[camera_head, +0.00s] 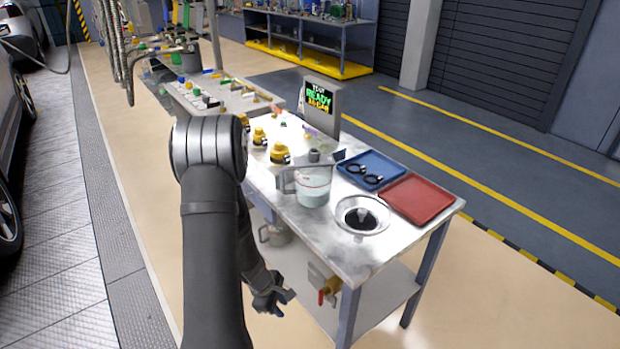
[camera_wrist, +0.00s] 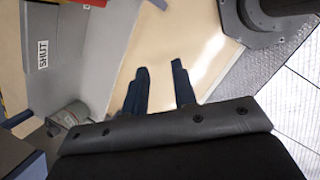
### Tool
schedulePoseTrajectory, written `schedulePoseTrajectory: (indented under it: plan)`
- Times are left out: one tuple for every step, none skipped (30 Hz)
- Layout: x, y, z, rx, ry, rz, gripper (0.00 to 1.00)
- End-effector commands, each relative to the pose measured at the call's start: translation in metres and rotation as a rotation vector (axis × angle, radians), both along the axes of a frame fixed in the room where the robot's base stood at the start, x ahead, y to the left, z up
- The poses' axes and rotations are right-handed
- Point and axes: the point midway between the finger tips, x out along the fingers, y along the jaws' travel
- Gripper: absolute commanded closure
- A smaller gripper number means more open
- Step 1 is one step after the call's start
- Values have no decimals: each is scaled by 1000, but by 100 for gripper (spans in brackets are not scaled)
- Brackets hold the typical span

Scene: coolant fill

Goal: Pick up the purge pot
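A grey metal pot with a side handle, which looks like the purge pot (camera_head: 275,236), stands on the lower shelf under the workbench, partly hidden by my arm and the bench top. A greyish pot, likely the same one, shows at the lower left of the wrist view (camera_wrist: 70,116), partly cut off by my gripper's body. My gripper (camera_head: 272,300) hangs low beside the bench, in front of the shelf and nearer the camera than the pot. In the wrist view my gripper's two fingers (camera_wrist: 161,86) are apart, with only floor between them.
The bench top (camera_head: 320,222) holds a clear jug (camera_head: 312,186), a funnel in a bowl (camera_head: 362,214), a blue tray (camera_head: 352,178) with black rings and a red tray (camera_head: 418,200). A red-handled valve (camera_head: 328,292) sits near the front leg. The floor beside the bench is clear.

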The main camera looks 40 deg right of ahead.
Motion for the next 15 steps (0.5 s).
schedulePoseTrajectory:
  plan:
    - [20,2,13,21,-132,-97,75]
    - [33,2,21,34,-217,-157,75]
    - [50,2,33,51,-330,-239,75]
    - [63,1,44,61,-414,-302,75]
    - [75,-2,55,71,-500,-361,75]
    - [91,-7,73,82,-615,-442,75]
    - [102,-12,88,88,-703,-503,75]
    - [112,-17,103,95,-790,-560,75]
    - [124,-26,125,100,-903,-635,75]
    - [131,-33,141,102,-987,-690,75]
    - [137,-40,158,104,-1066,-740,75]
    - [142,-50,179,104,-1165,-803,75]
    - [145,-57,193,103,-1233,-843,75]
    - [146,-63,207,103,-1294,-881,75]
    - [147,-70,223,100,-1368,-926,75]
